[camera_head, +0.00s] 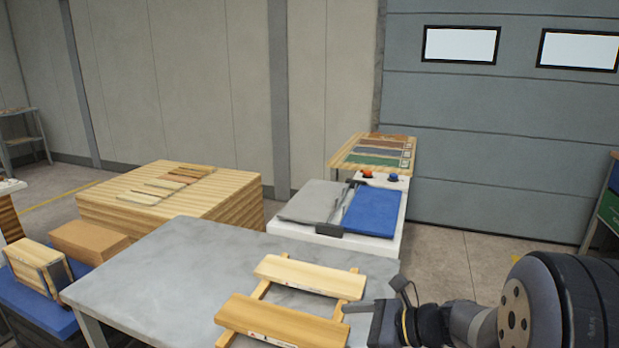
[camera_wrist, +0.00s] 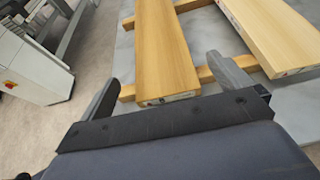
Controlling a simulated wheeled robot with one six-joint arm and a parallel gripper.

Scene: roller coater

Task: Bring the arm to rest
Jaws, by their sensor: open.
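My gripper (camera_head: 352,307) reaches in from the right in the head view, at the right side of the grey table (camera_head: 165,265). In the wrist view my gripper (camera_wrist: 165,90) has its two fingers well apart, with nothing held between them. Two pale wooden boards lie on thin wooden strips on the table. The nearer board (camera_head: 285,321) ends close to the gripper in the head view, and the farther board (camera_head: 308,276) lies behind it. In the wrist view the end of one board (camera_wrist: 168,60) shows beyond the fingers; whether they touch it, I cannot tell.
A wooden stack (camera_head: 170,198) stands at the back left. A white machine with a blue panel (camera_head: 372,211) is behind the table. A sample table (camera_head: 372,150) stands farther back. Blocks on a blue surface (camera_head: 40,310) are at the left. Floor is open at the right.

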